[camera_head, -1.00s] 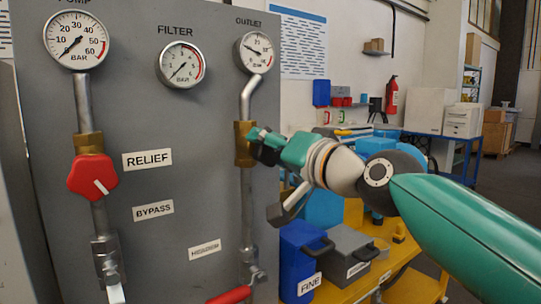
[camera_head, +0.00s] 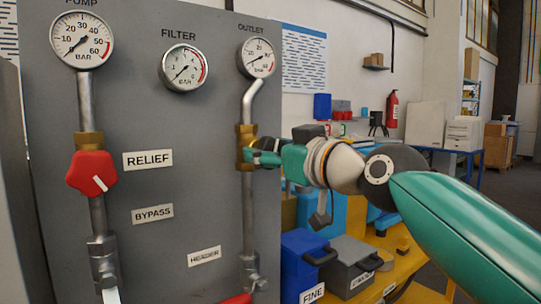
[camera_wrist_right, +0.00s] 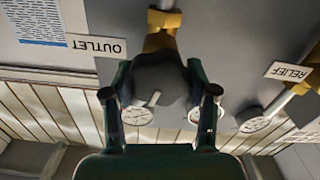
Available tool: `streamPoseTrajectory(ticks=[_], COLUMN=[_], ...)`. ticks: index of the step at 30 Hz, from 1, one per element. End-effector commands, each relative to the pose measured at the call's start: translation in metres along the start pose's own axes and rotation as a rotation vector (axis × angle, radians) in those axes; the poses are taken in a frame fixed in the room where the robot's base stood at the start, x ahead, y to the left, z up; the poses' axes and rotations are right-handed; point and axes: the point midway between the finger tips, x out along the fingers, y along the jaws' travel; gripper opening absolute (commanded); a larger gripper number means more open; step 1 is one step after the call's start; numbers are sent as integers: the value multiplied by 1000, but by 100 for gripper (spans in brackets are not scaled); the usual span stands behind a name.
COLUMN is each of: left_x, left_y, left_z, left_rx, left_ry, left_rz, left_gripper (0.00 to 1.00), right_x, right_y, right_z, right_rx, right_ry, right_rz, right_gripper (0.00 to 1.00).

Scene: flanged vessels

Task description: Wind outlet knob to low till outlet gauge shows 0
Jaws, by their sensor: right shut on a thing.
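The outlet knob (camera_wrist_right: 160,80) is dark with a white pointer line and sits between the fingers of my right gripper (camera_wrist_right: 160,94) in the wrist view. My right gripper (camera_head: 262,154) is shut on this knob at the brass fitting (camera_head: 246,140) of the outlet pipe. In the head view the gripper hides most of the knob. The outlet gauge (camera_head: 257,57) is above, at the top of the bent pipe; its needle points to the lower left, near the low end of the scale. My left gripper is not in view.
The red relief knob (camera_head: 92,173), pump gauge (camera_head: 81,40) and filter gauge (camera_head: 183,68) are to the left on the grey panel (camera_head: 200,140). A blue box (camera_head: 305,262) and a grey box (camera_head: 352,264) stand on the yellow bench below my right arm.

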Motion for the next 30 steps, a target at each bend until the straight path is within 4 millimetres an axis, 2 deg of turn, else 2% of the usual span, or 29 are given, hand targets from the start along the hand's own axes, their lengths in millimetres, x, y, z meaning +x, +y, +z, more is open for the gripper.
streamPoseTrajectory(ticks=[1,12,30], left_x=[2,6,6], left_y=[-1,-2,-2], left_z=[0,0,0], left_rx=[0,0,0], left_ry=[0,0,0], left_rz=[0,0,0], left_gripper=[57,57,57], right_x=[3,3,2], right_y=[-3,-3,-3], right_z=[10,9,8], right_rx=[-39,-254,-306], right_ry=[-21,-19,-19], right_rz=[-10,-10,-11], right_gripper=[23,23,23])
